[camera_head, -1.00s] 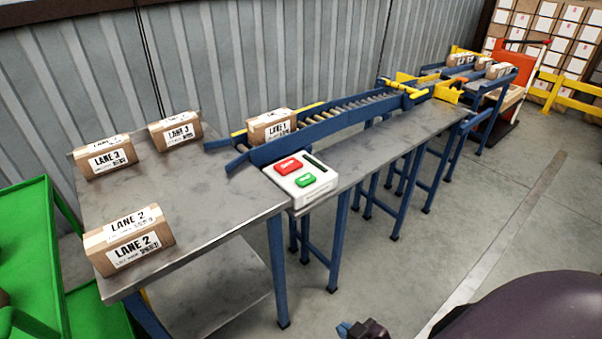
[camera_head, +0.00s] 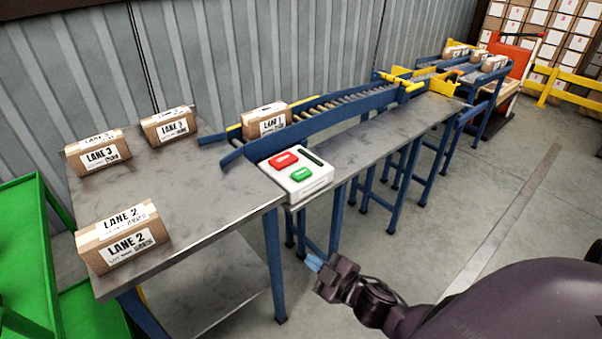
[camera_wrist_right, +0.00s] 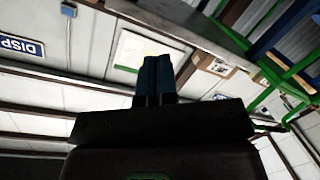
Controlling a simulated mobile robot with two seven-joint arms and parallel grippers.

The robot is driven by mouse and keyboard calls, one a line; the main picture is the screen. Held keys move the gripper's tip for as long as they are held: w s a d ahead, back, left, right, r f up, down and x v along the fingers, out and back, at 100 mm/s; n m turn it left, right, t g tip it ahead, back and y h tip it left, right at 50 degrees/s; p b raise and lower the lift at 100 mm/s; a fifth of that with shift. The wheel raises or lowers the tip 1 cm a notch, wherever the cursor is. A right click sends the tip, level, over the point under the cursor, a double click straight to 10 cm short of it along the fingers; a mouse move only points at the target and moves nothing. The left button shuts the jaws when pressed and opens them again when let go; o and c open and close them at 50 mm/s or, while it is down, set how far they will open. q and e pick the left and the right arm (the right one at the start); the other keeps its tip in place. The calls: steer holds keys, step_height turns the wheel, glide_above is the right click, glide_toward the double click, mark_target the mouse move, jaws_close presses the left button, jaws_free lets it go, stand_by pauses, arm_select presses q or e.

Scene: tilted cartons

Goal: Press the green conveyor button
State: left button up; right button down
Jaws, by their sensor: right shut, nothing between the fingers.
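The green conveyor button (camera_head: 301,174) is on a white control box (camera_head: 309,187) at the near edge of the conveyor table. A red button (camera_head: 283,160) sits beside it on the same box. My right gripper (camera_head: 314,263) is below and in front of the box, apart from it, with its blue fingertips toward the table legs. In the right wrist view its fingers (camera_wrist_right: 157,78) are together and empty; neither button can be made out there. My left gripper is not in view.
A grey table (camera_head: 190,190) carries several cartons, including a Lane 2 carton (camera_head: 122,237) at its near corner. A Lane 1 carton (camera_head: 265,120) sits on the blue roller conveyor (camera_head: 340,112). A green cart (camera_head: 25,240) stands at left.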

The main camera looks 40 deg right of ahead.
steer(key=w+r+n+g+y, duration=0.2)
steer(key=w+r+n+y, duration=0.15)
steer(key=w+n, duration=0.4)
steer(key=w+r+n+g+y, duration=0.3)
steer(key=w+n+y, duration=0.1)
steer(key=w+n, duration=0.4)
steer(key=w+d+r+n+g+h, duration=0.1)
steer(key=w+d+r+n+h, duration=0.1)
steer(key=w+d+r+h, duration=0.2)
steer(key=w+d+r+n+g+h+b, duration=0.1)
steer(key=w+d+r+h, duration=0.3)
steer(key=d, duration=0.7)
steer(key=shift+w+d+r+n, duration=0.2)
steer(key=shift+w+r+n, duration=0.4)
steer(key=shift+w, duration=0.6)
steer(key=shift+f+h, duration=0.2)
steer(key=shift+h, duration=0.05)
